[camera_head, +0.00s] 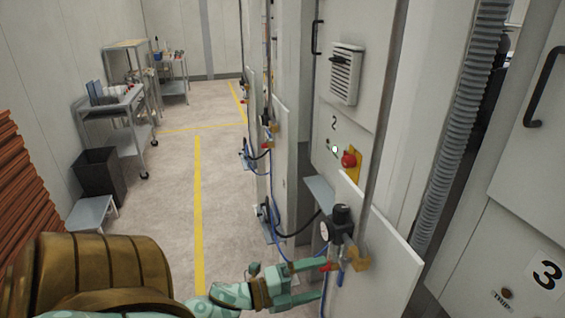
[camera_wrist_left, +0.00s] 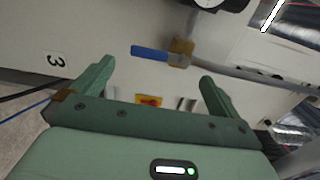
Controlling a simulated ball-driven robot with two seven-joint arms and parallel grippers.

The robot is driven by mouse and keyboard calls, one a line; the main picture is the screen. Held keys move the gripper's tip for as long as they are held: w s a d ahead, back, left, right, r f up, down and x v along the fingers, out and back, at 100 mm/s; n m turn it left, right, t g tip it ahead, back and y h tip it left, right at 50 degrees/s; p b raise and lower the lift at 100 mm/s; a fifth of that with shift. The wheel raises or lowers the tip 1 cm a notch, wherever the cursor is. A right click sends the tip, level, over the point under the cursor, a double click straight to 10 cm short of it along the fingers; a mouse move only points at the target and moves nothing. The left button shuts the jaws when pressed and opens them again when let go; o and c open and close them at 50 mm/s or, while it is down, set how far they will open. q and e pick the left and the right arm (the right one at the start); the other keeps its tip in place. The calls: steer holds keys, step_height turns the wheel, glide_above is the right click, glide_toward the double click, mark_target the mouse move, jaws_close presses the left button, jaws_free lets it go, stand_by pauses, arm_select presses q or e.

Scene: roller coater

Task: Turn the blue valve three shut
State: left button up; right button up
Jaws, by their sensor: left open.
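The blue valve handle (camera_wrist_left: 150,53) shows in the left wrist view, on a brass valve body (camera_wrist_left: 181,50) joined to a grey pipe. The handle points left from the body. My left gripper (camera_wrist_left: 158,72) is open and empty, with the handle beyond its fingertips and no contact visible. In the head view my left gripper (camera_head: 318,282) is at the lower middle, beside a brass fitting (camera_head: 356,262) and a red handle (camera_head: 328,267). My right gripper is not in view.
A number 3 label (camera_wrist_left: 56,60) is on the panel in the wrist view. A pressure gauge (camera_head: 325,231) and hoses stand close to my left gripper. A red button (camera_head: 349,160) is on the cabinet marked 2. The aisle floor (camera_head: 170,190) is clear.

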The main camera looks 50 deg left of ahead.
arm_select(q)
steer(key=v, duration=0.7)
steer(key=shift+b, duration=0.45)
steer(key=s+a+f+n+g+y, duration=0.1)
steer(key=s+a+f+n+y, duration=0.15)
steer(key=f, duration=0.35)
steer(key=s+a+f+n+g+y, duration=0.1)
steer(key=a+f+n+g+y, duration=0.1)
steer(key=a+f+n, duration=0.3)
steer(key=s+f+n+g+y, duration=0.1)
steer(key=s+f+n+y, duration=0.1)
steer(key=f, duration=0.4)
steer(key=s+f+n+g+y+b, duration=0.1)
steer(key=s+f+n+g, duration=0.2)
steer(key=s+f, duration=0.5)
steer(key=s+f+n+g+y+b, duration=0.1)
steer(key=s+f+n+g, duration=0.3)
steer(key=f, duration=0.7)
steer(key=s+d+f+n+g+b, duration=0.3)
steer(key=s+d+f+g, duration=0.2)
steer(key=s+d+f, duration=0.7)
steer(key=w+d+f+h+b, duration=0.1)
steer(key=w+d+f, duration=0.2)
steer(key=d, duration=0.2)
steer(key=shift+w+d+f+m, duration=0.15)
steer(key=shift+d+f+m, duration=0.2)
